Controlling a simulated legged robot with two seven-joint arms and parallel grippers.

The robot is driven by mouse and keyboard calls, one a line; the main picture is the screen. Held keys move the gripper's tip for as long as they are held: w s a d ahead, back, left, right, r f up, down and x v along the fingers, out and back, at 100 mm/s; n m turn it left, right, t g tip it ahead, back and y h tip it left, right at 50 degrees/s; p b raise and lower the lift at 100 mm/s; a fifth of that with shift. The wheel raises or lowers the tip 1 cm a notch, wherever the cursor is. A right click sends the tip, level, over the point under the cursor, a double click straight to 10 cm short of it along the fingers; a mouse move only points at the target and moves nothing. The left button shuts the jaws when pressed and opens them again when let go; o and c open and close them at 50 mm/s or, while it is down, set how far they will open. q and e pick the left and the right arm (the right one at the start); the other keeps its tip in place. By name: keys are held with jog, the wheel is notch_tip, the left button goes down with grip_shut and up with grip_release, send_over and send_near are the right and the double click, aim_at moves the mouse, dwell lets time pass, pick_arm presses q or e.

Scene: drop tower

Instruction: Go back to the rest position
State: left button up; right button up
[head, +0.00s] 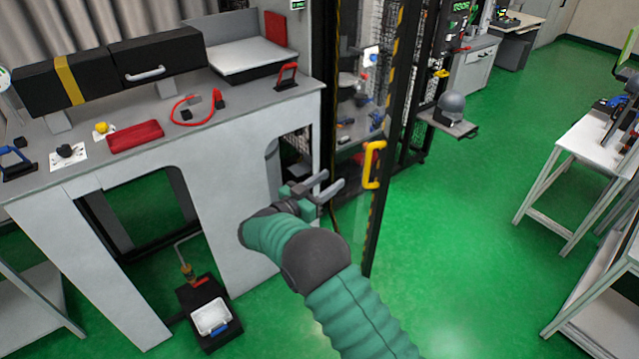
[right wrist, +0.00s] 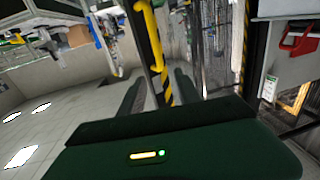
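My right gripper (head: 325,187) is at the end of my green-sleeved arm in the middle of the head view. Its two fingers are spread apart with nothing between them. It is in front of the grey bench's right side, to the left of the yellow handle (head: 373,165) on the dark, striped door frame. In the right wrist view the two fingers also stand apart, and the yellow handle (right wrist: 148,35) shows beyond them. I cannot tell whether the gripper touches anything. My left gripper is not in view.
The grey bench (head: 240,125) on the left carries a red case (head: 135,136), a red cable (head: 192,108) and black boxes. A shelf with a grey helmet (head: 451,106) juts out beyond the door. White tables (head: 590,140) stand at the right. Green floor (head: 480,200) between them is clear.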

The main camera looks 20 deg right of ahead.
jog(key=shift+w+a+f, duration=0.1)
jog(key=shift+w, duration=0.1)
